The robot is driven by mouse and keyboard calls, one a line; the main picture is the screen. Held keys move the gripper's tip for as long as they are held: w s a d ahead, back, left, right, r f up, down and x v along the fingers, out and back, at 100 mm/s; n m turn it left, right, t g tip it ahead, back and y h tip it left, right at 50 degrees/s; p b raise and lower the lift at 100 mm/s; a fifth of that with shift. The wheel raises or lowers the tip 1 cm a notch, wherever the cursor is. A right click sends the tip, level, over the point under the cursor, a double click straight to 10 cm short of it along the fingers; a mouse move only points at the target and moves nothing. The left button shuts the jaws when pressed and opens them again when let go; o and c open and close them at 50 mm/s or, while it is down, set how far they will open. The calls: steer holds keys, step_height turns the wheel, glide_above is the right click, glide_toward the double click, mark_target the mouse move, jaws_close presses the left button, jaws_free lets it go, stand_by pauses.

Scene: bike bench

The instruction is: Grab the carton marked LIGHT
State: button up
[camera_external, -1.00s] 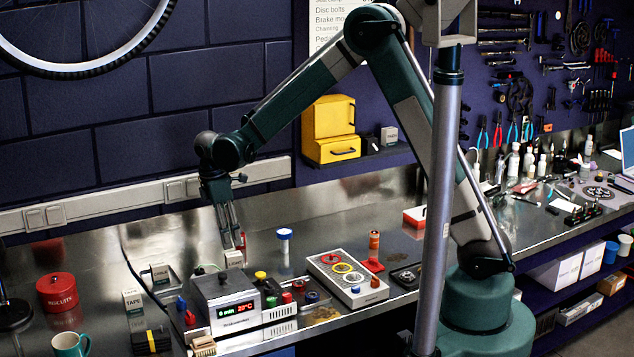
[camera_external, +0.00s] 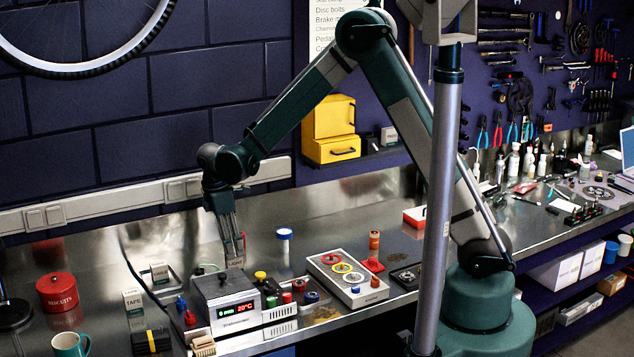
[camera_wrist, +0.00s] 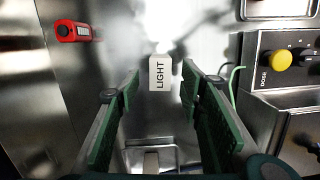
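The carton marked LIGHT (camera_wrist: 160,74) is a small whitish box. Its label faces the wrist camera, in the middle of the wrist view. In the external view the carton (camera_external: 236,263) shows small behind the grey heater box, just under my fingertips. My gripper (camera_external: 238,247) points down over it. In the wrist view the two green fingers of my gripper (camera_wrist: 160,83) are apart, one on each side of the carton, with bare gaps between. I see no contact. The carton's lower part is hidden in the external view.
The grey heater box (camera_external: 225,298) with a red display stands close in front of the carton. A blue-topped white post (camera_external: 284,241) and a panel with coloured rings (camera_external: 347,280) are to the right. CABLE (camera_external: 160,275) and TAPE (camera_external: 133,304) boxes and a red biscuit tin (camera_external: 57,292) are left.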

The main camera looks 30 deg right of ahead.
mark_target(234, 262)
steer(key=shift+d+f, duration=0.15)
steer(key=shift+f, duration=0.85)
steer(key=shift+d+f, duration=0.15)
steer(key=shift+f, duration=0.85)
steer(key=c, duration=1)
